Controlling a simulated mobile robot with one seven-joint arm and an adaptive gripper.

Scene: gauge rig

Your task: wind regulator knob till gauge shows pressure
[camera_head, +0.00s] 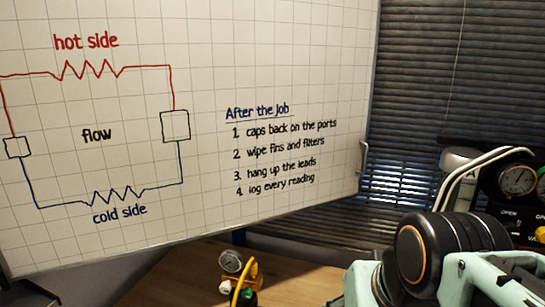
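A small round gauge (230,261) with a white dial stands low in the picture on the wooden table. I cannot tell which part is the regulator knob. A larger dial gauge (518,181) sits on a black panel at the right, with a second dial cut off by the edge. The readings are too small to tell. My gripper is not in view; only my mint and black arm shows, at lower right.
A whiteboard (290,60) with a flow drawing and a list fills the left and middle. Dark blinds (430,60) hang behind. Two pale hoses (470,170) arch left of the black panel (500,205). Bare wooden tabletop (185,285) shows left of the small gauge.

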